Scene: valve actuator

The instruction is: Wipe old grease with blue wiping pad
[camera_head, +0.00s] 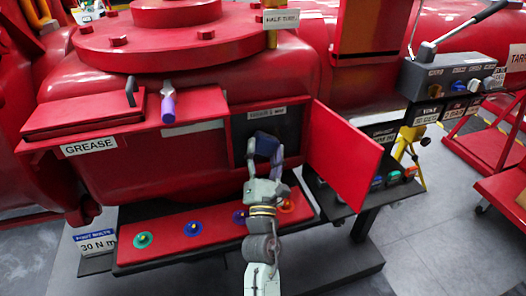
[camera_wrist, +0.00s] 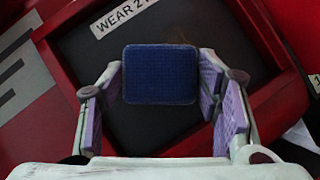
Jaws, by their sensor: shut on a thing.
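The blue wiping pad (camera_wrist: 160,75) is a dark blue rounded block in the wrist view, held between the purple-lined fingers of my gripper (camera_head: 266,150). The gripper is shut on it. In the head view, the gripper is at the opening of a dark recess (camera_head: 285,127) in the red valve body, and the pad cannot be told apart there. In the wrist view, the pad faces the dark panel (camera_wrist: 100,82) inside the recess, below a label starting "WEAR". I cannot tell whether it touches the panel.
An open red door (camera_head: 343,155) stands just right of my gripper. A red box with a GREASE label (camera_head: 89,147) is at left, with a purple-handled tool (camera_head: 168,105) beside it. A red shelf (camera_head: 165,240) with several coloured round pieces lies below my arm.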

